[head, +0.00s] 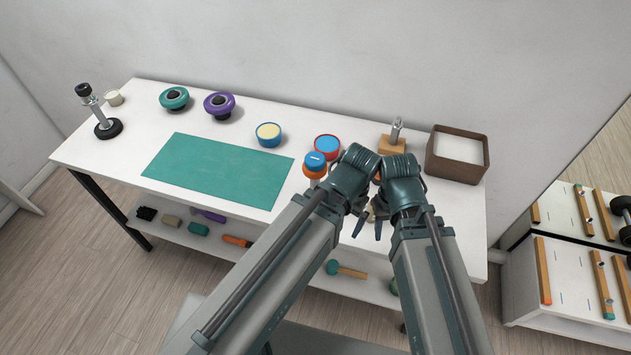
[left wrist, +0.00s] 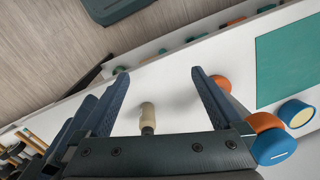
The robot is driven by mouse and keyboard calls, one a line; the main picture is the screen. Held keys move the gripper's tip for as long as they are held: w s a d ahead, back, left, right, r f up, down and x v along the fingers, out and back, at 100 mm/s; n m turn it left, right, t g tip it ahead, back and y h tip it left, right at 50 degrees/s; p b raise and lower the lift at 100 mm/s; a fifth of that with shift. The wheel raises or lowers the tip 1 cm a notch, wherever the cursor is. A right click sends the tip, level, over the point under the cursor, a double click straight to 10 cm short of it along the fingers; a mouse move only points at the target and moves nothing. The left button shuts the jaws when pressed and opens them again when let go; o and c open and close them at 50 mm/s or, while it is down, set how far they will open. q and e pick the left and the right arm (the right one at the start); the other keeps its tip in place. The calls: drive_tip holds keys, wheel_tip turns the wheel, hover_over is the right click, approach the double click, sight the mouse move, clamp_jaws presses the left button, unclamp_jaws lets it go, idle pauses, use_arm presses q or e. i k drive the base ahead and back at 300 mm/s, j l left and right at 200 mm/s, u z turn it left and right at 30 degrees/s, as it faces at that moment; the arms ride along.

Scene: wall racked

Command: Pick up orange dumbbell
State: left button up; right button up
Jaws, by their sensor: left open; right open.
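No complete orange dumbbell can be made out. A round orange piece (left wrist: 222,83) lies on the white table in the left wrist view, partly hidden behind a finger; I cannot tell whether it belongs to the dumbbell. My left gripper (left wrist: 160,78) is open, its fingers on either side of a small cream piece with a dark end (left wrist: 148,117), without visible contact. In the head view my arms crowd together and hide much of the left gripper. My right gripper (head: 376,226) is open over the table's right part, with nothing visibly held.
A blue-topped orange object (head: 315,165), a red-rimmed tin (head: 328,146) and a cream-topped blue tin (head: 268,134) stand near the green mat (head: 215,170). A brown box (head: 474,179) is at the table's right end. Several tools lie on the lower shelf. A rack (head: 560,285) stands at right.

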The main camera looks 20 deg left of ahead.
sight(315, 183)
drive_tip(key=i+j+u, duration=0.1)
drive_tip(key=j+u, duration=0.25)
drive_tip(key=i+j+u, duration=0.15)
drive_tip(key=j+u, duration=0.2)
drive_tip(key=j, duration=0.15)
drive_tip(key=j+u, duration=0.2)
drive_tip(key=u, duration=0.2)
drive_tip(key=i+j+u, duration=0.1)
drive_tip(key=u, duration=0.25)
drive_tip(key=i+j+u, duration=0.15)
drive_tip(key=u, duration=0.25)
drive_tip(key=i+j+u, duration=0.1)
drive_tip(key=j+u, duration=0.15)
drive_tip(key=u, duration=0.15)
drive_tip(key=j+z, duration=0.1)
drive_tip(key=z, duration=0.15)
drive_tip(key=i+j+z, duration=0.25)
drive_tip(key=z, duration=0.4)
drive_tip(key=j+z, duration=0.1)
drive_tip(key=z, duration=0.3)
drive_tip(key=k+z, duration=0.1)
drive_tip(key=z, duration=0.65)
drive_tip(key=k+z, duration=0.1)
drive_tip(key=z, duration=0.4)
drive_tip(key=k+z, duration=0.15)
drive_tip(key=z, duration=0.3)
drive_tip(key=k+l+z, duration=0.1)
drive_tip(key=z, duration=0.4)
drive_tip(key=k+l+z, duration=0.1)
drive_tip(key=z, duration=0.35)
